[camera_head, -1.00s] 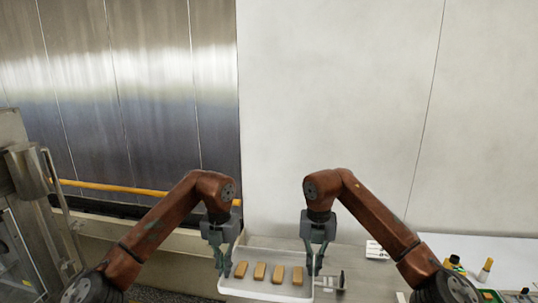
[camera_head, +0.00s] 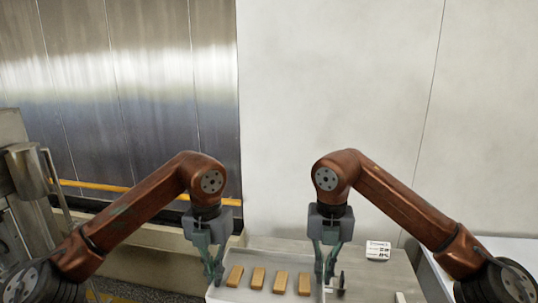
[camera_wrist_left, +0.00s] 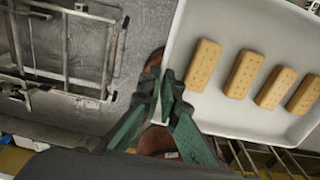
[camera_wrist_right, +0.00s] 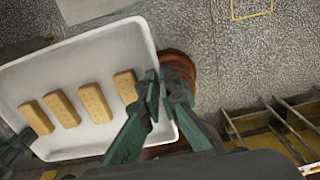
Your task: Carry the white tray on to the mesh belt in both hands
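The white tray (camera_head: 216,291) holds a row of several golden biscuits. It lies low in the middle of the head view, its near part cut off by the frame's bottom. My left gripper (camera_head: 215,277) is shut on its left rim; in the left wrist view the fingers (camera_wrist_left: 168,86) meet at the rim of the tray (camera_wrist_left: 215,112). My right gripper (camera_head: 327,277) is at its right rim; in the right wrist view its fingers (camera_wrist_right: 163,88) close on the edge of the tray (camera_wrist_right: 100,48). The tray looks about level. I cannot make out the mesh belt.
A grey bench (camera_head: 385,283) lies behind and right of the tray, with a small white label card (camera_head: 378,250). A black knob (camera_head: 340,284) shows beside my right gripper. Steel machinery (camera_head: 22,190) stands at the far left. A yellow rail (camera_head: 110,189) runs along the back.

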